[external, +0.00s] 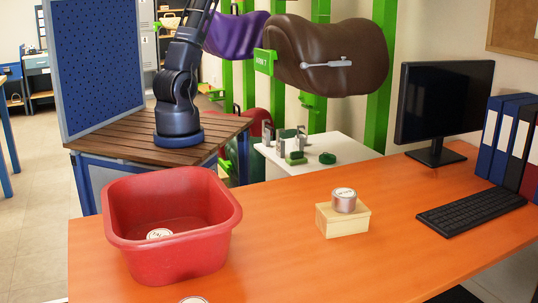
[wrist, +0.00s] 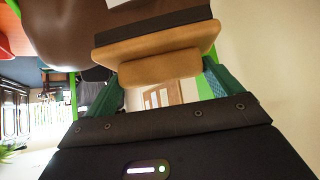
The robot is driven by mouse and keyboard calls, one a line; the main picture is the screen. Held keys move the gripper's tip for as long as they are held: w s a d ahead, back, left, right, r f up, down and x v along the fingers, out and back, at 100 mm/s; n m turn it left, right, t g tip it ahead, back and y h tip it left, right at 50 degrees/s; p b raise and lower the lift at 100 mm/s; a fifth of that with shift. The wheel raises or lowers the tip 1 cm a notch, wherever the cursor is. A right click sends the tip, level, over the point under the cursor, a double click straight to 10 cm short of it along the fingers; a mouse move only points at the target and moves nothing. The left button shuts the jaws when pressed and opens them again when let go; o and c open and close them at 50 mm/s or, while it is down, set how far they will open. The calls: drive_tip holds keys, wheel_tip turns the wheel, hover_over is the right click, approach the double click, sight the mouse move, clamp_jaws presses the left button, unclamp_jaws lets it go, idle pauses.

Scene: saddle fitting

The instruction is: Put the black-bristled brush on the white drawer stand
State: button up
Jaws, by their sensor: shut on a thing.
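The black-bristled brush, a tan wooden block (wrist: 160,52) with a dark bristle strip (wrist: 150,32) along its far side, is in the wrist view. My gripper (wrist: 161,74) has its green fingers on either side of the brush and is shut on it. Neither brush nor gripper shows in the external view, where my arm rises out of the top edge. The white drawer stand (external: 345,147) stands behind the orange desk. Small green and grey items sit on its left and middle top; its right side looks barer. Its lower part is hidden by the desk.
A brown saddle (external: 345,45) hangs on green posts above the stand and also fills the upper left of the wrist view (wrist: 62,30). A purple saddle (external: 236,35) hangs left. The orange desk (external: 290,265) holds a red tub (external: 170,252), tin, wooden block, monitor and keyboard.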

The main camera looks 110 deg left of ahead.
drive_tip(key=s+a, duration=0.1)
drive_tip(key=s, duration=1.4)
drive_tip(key=m+g+h, duration=0.2)
drive_tip(key=m+h, duration=0.3)
drive_tip(key=m, duration=0.2)
hover_over(307, 170)
drive_tip(key=shift+w+d+f, duration=0.1)
drive_tip(key=shift+f, duration=18.75)
drive_tip(key=shift+d+f, duration=0.1)
drive_tip(key=shift+f, duration=18.75)
